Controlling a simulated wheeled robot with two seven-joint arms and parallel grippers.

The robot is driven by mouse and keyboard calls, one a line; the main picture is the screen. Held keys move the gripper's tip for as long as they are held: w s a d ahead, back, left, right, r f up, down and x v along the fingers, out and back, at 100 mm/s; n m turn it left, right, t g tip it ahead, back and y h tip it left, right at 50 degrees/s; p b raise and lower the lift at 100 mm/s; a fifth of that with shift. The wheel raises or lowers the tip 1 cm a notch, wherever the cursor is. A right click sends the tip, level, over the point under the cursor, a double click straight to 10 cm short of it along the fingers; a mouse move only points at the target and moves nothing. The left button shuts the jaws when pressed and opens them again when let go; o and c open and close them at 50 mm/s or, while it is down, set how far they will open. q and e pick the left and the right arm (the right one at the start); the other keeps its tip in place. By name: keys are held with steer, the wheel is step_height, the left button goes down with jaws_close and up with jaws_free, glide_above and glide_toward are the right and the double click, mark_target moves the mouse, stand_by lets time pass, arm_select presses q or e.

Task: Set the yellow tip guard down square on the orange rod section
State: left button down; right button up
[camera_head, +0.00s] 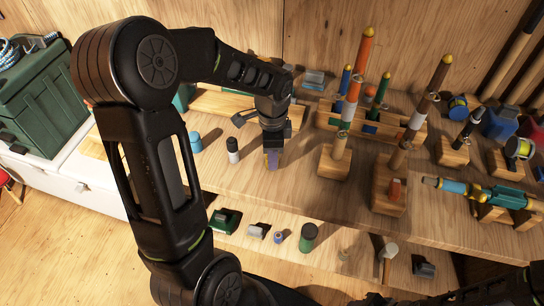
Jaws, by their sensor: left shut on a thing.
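A yellow tip guard (369,33) sits at the top of a tall stacked rod, on its orange rod section (363,60). It looks in line with the rod, but I cannot tell whether it is fully square. White and tan sections show below, rising from a wooden block (333,165). Another yellow tip (447,59) tops a brown rod (437,80) to the right. My left gripper (272,146) points down over the bench, left of the orange rod and apart from it. It is shut on a small purple piece (272,160), mostly hidden. My right gripper is not in view.
A second wooden block (388,199) holds the brown rod and a short orange-red piece (395,188). A black-and-white bottle (232,150) stands left of my gripper. A rack with upright tips stands behind. A blue and yellow reel rod (480,190) lies right.

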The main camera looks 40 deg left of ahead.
arm_select(q)
step_height(320, 180, up, 10)
steer(key=shift+r+b, duration=0.1)
steer(key=shift+b, duration=0.45)
stand_by(0.8)
